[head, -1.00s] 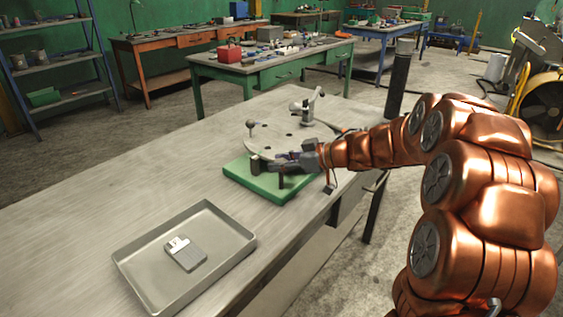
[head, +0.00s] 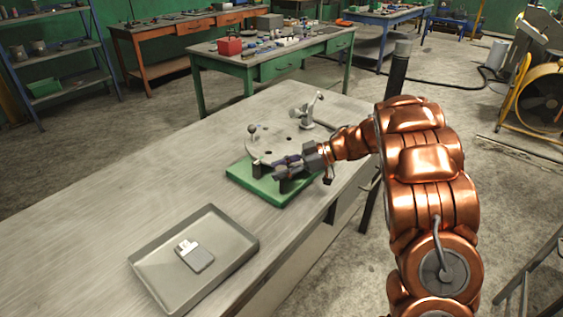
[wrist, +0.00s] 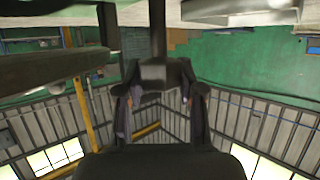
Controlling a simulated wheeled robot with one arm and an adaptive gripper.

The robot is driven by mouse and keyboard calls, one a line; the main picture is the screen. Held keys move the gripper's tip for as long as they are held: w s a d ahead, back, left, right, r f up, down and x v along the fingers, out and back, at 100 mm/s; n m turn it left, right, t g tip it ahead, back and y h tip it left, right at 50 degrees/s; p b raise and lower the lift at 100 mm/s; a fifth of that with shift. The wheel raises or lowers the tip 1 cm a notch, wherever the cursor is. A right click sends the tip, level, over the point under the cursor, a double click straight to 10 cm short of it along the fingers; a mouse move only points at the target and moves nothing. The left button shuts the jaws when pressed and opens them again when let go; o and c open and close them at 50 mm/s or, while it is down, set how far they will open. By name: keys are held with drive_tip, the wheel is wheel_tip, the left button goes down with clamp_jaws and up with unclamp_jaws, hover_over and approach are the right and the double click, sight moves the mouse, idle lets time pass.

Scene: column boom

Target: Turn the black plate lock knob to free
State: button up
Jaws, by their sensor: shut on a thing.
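A pale round plate (head: 284,147) with holes, a small ball-topped post (head: 252,129) and a grey crank-like part (head: 306,111) stands above a green base (head: 247,180) on the long workbench. My gripper (head: 284,166) is low at the plate's front edge, above the green base. In the wrist view, which looks upside down, the fingers (wrist: 158,98) flank a dark block (wrist: 153,73) on a stem; I take this block for the black lock knob. The gripper is shut on it. In the head view my gripper hides the knob, and I cannot read its angle.
A grey tray (head: 152,284) with a small grey-and-white device (head: 194,255) lies on the near part of the bench (head: 110,215). The bench left of the green base is clear. A dark post (head: 397,75) stands behind the bench's right edge.

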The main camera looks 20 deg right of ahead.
drive_tip(key=shift+n+g+p, duration=0.45)
drive_tip(key=shift+n+g, duration=0.05)
drive_tip(key=shift+g, duration=0.1)
drive_tip(key=o, duration=1.1)
drive_tip(key=shift+o, duration=0.2)
drive_tip(key=shift+d, duration=0.15)
drive_tip(key=v, duration=1.1)
drive_tip(key=shift+d, duration=0.45)
